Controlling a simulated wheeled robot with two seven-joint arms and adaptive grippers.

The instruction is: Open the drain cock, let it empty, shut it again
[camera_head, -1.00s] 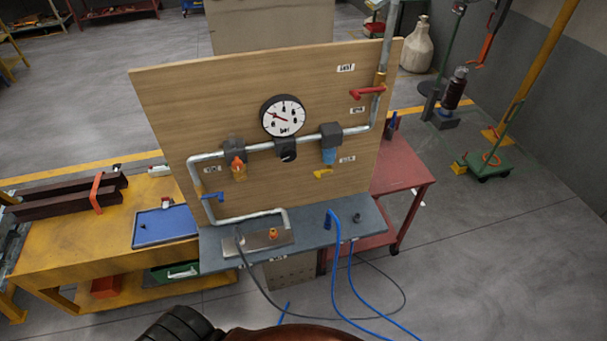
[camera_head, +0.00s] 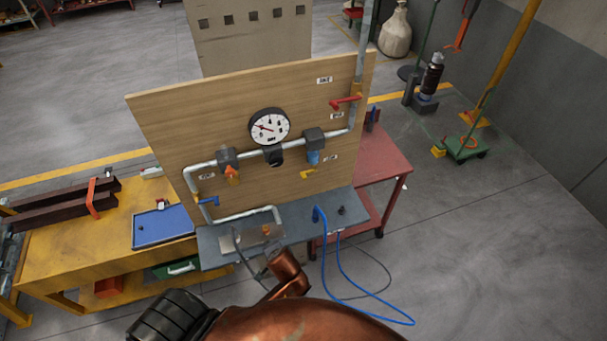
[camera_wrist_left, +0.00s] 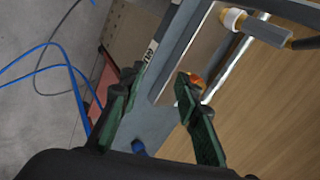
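The wooden board (camera_head: 180,110) carries grey pipework, a round gauge (camera_head: 269,126), a red lever (camera_head: 345,103), a blue lever (camera_head: 209,201) and a small yellow lever (camera_head: 307,174). An orange bowl (camera_head: 232,174) and a blue bowl (camera_head: 314,156) hang from the pipe. I cannot read which fitting is labelled the drain cock. In the left wrist view my left gripper (camera_wrist_left: 160,74) is open and empty, its green-faced fingers apart. A small orange part (camera_wrist_left: 195,80) shows beside one fingertip; contact cannot be told. My right gripper is not seen.
A grey shelf (camera_head: 300,222) under the board holds a metal tray (camera_head: 240,240) with an orange knob (camera_head: 266,230). A blue hose (camera_head: 345,285) loops to the floor. A yellow bench (camera_head: 80,255) stands left, a red cart (camera_head: 385,165) right.

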